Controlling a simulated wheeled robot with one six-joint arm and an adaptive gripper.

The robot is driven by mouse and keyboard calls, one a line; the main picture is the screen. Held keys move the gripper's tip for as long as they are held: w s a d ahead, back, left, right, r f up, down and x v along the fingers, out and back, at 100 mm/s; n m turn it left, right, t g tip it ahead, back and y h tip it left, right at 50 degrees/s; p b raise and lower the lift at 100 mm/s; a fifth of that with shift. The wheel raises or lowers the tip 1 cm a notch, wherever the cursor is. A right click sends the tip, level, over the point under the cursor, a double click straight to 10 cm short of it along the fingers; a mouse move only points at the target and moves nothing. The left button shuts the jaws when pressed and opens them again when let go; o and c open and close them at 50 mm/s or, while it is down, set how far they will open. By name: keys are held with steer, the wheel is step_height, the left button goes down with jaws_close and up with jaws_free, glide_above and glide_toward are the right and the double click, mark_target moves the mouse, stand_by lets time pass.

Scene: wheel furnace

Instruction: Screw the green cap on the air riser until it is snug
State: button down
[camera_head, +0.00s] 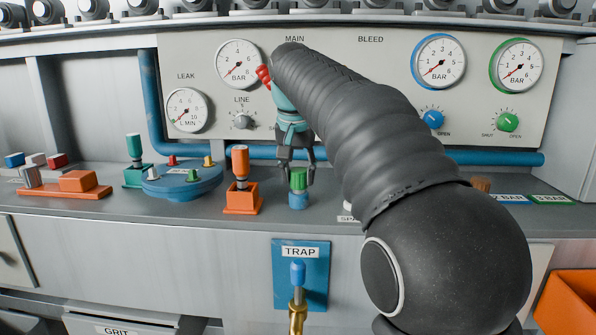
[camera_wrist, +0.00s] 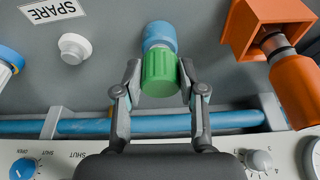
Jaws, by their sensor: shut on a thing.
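The green cap (camera_head: 298,179) sits directly above the blue air riser (camera_head: 298,200) on the grey bench, in line with it and upright. My gripper (camera_head: 297,174) reaches down from above and is shut on the cap, one finger on each side. In the wrist view the ribbed green cap (camera_wrist: 160,76) lies between the fingertips of my gripper (camera_wrist: 160,72), and the blue riser (camera_wrist: 159,36) shows beyond it. No clear gap shows between cap and riser. How far the threads are engaged is hidden.
An orange block with an orange-handled tool (camera_head: 240,182) stands close left of the riser. Further left is a round blue tray (camera_head: 181,184) with small coloured pegs. A blue pipe (camera_head: 400,155) runs behind, below the gauge panel (camera_head: 300,75). A white knob (camera_wrist: 75,47) sits by the SPARE label (camera_wrist: 53,10).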

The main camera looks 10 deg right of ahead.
steer(key=shift+f, duration=0.2)
stand_by(0.4)
steer(key=c, duration=1.4)
jaws_free()
jaws_close()
steer(key=m, duration=0.2)
steer(key=m+h, duration=0.1)
steer(key=m, duration=0.1)
steer(key=shift+w+a+f+g, duration=0.1)
steer(key=shift+w+a+g, duration=0.05)
steer(key=shift+a+g, duration=0.15)
steer(key=m, duration=0.2)
steer(key=m+g, duration=0.1)
steer(key=shift+w+m+h, duration=0.2)
steer(key=shift+m+h, duration=0.2)
steer(key=m+g, duration=0.1)
steer(key=m, duration=0.3)
steer(key=shift+w+a, duration=0.1)
steer(key=shift+w, duration=0.05)
steer(key=m+g, duration=0.1)
steer(key=m, duration=0.3)
steer(key=shift+w, duration=0.15)
steer(key=o, duration=0.7)
jaws_free()
steer(key=shift+c, duration=0.2)
